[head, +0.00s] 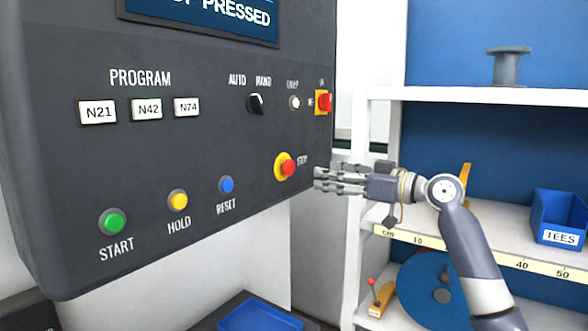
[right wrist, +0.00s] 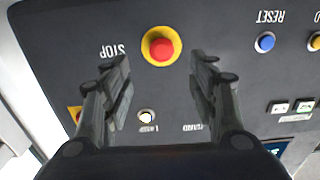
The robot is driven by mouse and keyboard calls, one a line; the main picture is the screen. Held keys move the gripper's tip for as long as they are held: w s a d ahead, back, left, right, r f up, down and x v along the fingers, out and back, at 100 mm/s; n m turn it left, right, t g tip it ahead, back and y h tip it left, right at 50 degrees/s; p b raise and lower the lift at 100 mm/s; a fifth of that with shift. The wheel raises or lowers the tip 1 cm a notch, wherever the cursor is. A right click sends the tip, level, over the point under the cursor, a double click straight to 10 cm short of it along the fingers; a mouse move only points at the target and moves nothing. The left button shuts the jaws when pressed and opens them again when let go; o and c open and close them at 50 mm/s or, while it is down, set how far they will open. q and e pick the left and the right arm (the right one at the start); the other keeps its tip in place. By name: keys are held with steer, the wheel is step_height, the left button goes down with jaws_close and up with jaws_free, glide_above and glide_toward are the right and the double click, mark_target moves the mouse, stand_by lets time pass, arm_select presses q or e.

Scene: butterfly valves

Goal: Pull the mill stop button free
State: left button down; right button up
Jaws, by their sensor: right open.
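The mill stop button is a red mushroom head on a yellow ring (head: 287,168), at the lower right of the dark control panel (head: 140,190), beside the word STOP. It also shows in the right wrist view (right wrist: 161,46), upper middle, beyond and between the fingertips. My right gripper (head: 318,179) is just right of the button in the head view, fingers pointing at the panel. In the right wrist view its two fingers (right wrist: 160,72) are spread apart with nothing between them. I see no contact with the button. My left gripper is not in view.
Green START (head: 112,222), yellow HOLD (head: 178,201) and blue RESET (head: 227,185) buttons line the panel's lower edge. A red switch on yellow (head: 323,102) and a black selector knob (head: 255,104) sit above. White shelving (head: 480,97) with a blue bin (head: 560,217) stands at right.

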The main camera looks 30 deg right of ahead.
mark_target(292, 169)
steer(key=p+x, duration=0.4)
steer(key=x, duration=0.4)
steer(key=shift+w+a+r, duration=0.15)
steer(key=shift+w+a, duration=0.05)
steer(key=shift+w, duration=0.15)
steer(key=shift+w+a, duration=0.25)
steer(key=shift+w, duration=0.1)
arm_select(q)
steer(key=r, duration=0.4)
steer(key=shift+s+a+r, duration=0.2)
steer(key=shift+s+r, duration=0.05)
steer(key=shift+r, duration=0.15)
